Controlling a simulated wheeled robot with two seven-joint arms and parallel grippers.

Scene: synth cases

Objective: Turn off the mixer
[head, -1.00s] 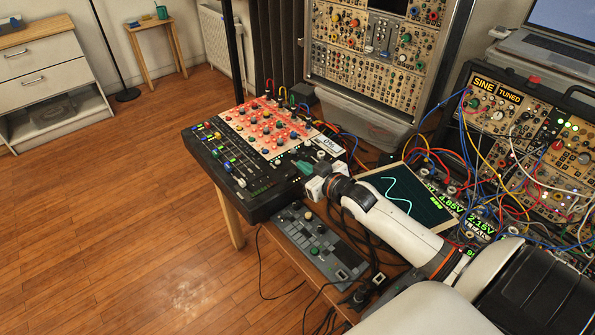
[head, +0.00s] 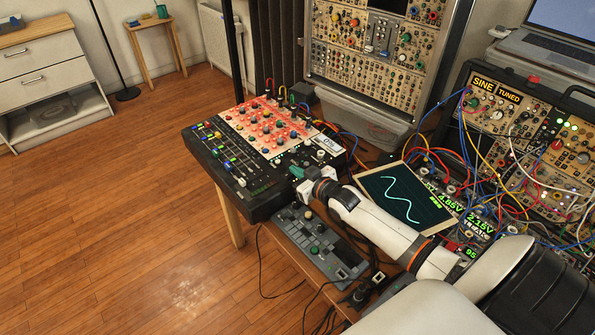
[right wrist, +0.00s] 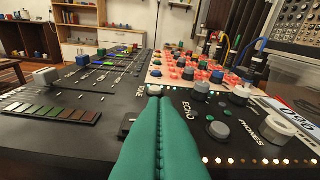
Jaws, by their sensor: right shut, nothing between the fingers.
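The mixer (head: 262,196) is a black console with coloured faders on its left and a red-lit knob panel on its right. It also shows in the right wrist view (right wrist: 75,147). My right gripper (head: 297,171) has green fingers and is over the mixer's near right part. In the right wrist view the closed fingers (right wrist: 155,104) point at a small pale button (right wrist: 154,89) and cover the surface below it. Whether they touch it I cannot tell. Knobs and the words ECHO and PHONES are to their right. My left gripper is in neither view.
A grey keypad device (head: 320,245) lies in front of the mixer, below my right arm. A tablet with a waveform (head: 405,200) and modular racks with loose cables (head: 540,140) crowd the right. The wooden floor at left is clear.

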